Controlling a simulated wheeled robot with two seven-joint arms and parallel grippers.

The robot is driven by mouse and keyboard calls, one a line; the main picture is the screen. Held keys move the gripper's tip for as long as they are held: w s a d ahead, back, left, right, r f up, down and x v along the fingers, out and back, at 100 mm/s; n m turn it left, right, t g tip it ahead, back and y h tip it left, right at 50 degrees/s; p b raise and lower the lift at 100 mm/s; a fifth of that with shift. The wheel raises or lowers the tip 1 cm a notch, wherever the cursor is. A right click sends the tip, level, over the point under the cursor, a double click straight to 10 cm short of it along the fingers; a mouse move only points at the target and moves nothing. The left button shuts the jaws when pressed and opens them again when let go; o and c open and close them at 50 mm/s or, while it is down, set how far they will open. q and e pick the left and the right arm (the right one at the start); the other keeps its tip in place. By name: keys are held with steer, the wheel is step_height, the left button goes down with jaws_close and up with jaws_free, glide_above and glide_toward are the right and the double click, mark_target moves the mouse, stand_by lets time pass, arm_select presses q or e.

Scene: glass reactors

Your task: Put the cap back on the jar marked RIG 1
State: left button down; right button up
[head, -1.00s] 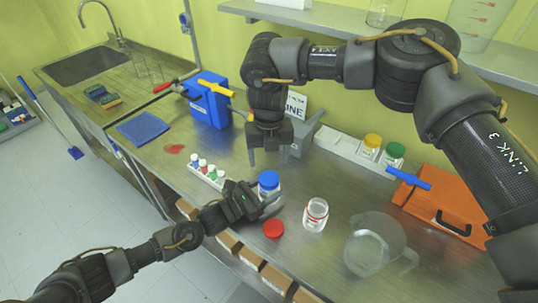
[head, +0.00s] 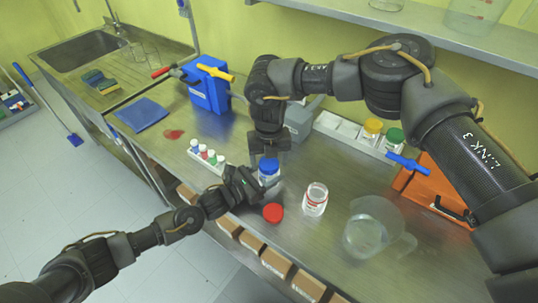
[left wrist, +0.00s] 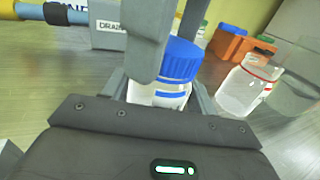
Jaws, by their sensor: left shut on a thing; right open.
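A jar with a blue cap (head: 269,166) stands on the steel bench; it also shows close up in the left wrist view (left wrist: 165,93). My left gripper (head: 262,184) is shut on this jar's body. My right gripper (head: 268,153) is open and points down from above, its fingers on either side of the blue cap. A clear jar (head: 315,200) with red markings stands uncapped to the right; it also shows in the left wrist view (left wrist: 243,88). A loose red cap (head: 273,212) lies on the bench in front. I cannot read RIG 1 on either jar.
A clear pitcher (head: 366,232) stands at the right, near an orange case (head: 425,187). A rack of small vials (head: 206,156) is left of the left gripper. A grey bin (head: 300,122) and a white tray (head: 341,130) with yellow- and green-capped jars stand behind.

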steer(key=c, duration=1)
steer(key=m, duration=0.5)
steer(key=o, duration=1.1)
steer(key=shift+r, duration=2.3)
steer(key=shift+c, duration=0.5)
